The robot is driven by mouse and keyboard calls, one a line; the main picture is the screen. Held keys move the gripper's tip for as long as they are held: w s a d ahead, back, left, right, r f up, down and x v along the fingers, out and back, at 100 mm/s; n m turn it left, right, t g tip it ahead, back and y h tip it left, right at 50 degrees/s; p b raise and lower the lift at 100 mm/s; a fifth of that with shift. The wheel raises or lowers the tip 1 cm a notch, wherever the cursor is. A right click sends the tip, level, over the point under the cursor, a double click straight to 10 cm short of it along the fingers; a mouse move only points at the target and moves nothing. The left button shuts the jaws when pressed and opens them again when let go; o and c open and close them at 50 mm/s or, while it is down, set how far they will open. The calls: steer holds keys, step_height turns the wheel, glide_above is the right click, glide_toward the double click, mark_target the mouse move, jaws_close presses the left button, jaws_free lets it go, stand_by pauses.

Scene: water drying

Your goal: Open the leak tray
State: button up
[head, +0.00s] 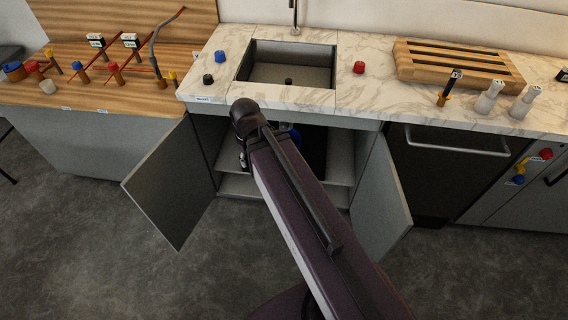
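In the head view, the cabinet under the sink stands open, with its left door (168,185) and right door (381,198) swung outward. My arm reaches into this opening from the bottom of the picture. The arm's dark wrist end is in front of the left part of the cabinet. My gripper is hidden behind or below the arm, so I cannot see its fingers. A small blue thing and a dark shape show inside the cabinet behind the arm. I cannot make out the leak tray for certain. A pale cabinet shelf (340,168) shows to the right of the arm.
The sink (290,72) is set in a marble counter (375,98) with a blue knob (220,57), a black knob (208,79) and a red knob (358,67). A wooden rack (455,65) is on the right. A wooden counter (60,90) holds pipes. Open floor (110,250) lies in front.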

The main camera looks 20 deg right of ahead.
steer(key=w+d+f+n+b, duration=0.1)
steer(key=w+f+b, duration=0.2)
steer(key=f+b, duration=1.5)
steer(key=w+d+f+b, duration=0.1)
steer(key=w+f+b, duration=0.2)
steer(key=f+b, duration=1.5)
steer(key=w+d+f+n+y+b, duration=0.1)
steer(key=w+d+n+y, duration=0.1)
steer(key=w+d+n, duration=0.3)
steer(key=w+d+n+y+b, duration=0.2)
steer(key=w+d+n+y, duration=0.1)
steer(key=w+d, duration=1.1)
steer(key=d+n, duration=0.1)
steer(key=d, duration=0.4)
steer(key=shift+w+d+f+n+t+b, duration=0.3)
steer(key=shift+f+n, duration=0.1)
steer(key=shift+a+f, duration=0.1)
steer(key=shift+f, duration=0.1)
steer(key=shift+b+x, duration=3.4)
steer(key=shift+x, duration=0.2)
